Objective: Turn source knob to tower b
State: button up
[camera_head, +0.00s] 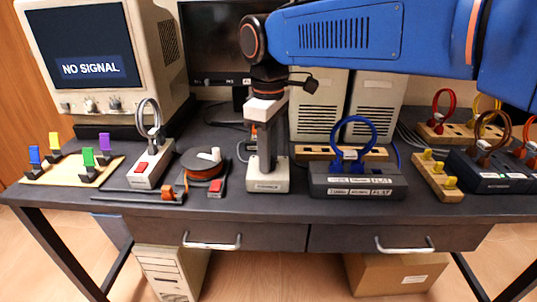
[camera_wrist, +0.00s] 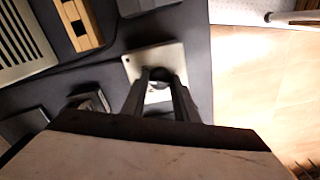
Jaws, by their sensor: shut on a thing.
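The source knob's small beige box (camera_head: 268,186) stands on the desk near its front edge, in the middle of the head view. Its front label is too small to read. My gripper (camera_head: 267,165) points straight down onto the box. In the wrist view my gripper (camera_wrist: 162,82) is shut on the dark knob (camera_wrist: 158,86) on the pale box top (camera_wrist: 136,66). The fingers hide most of the knob, so I cannot tell which way it points. Two beige towers (camera_head: 317,112) (camera_head: 374,108) stand behind the box.
A cable reel (camera_head: 203,165) and a red-switched power strip (camera_head: 150,165) lie left of the box. A dark switch box (camera_head: 357,182) with a blue cable loop (camera_head: 357,130) stands close on the right. A monitor (camera_head: 88,58) reads "NO SIGNAL". Two drawers lie under the desktop.

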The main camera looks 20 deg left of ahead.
jog(key=m, duration=0.4)
jog(key=shift+m, duration=0.3)
dwell(0.3)
jog(key=o, duration=1.1)
jog(key=shift+c, duration=0.2)
jog(key=shift+r, duration=0.1)
notch_tip(320, 180, up, 17)
jog(key=shift+s+r, duration=0.1)
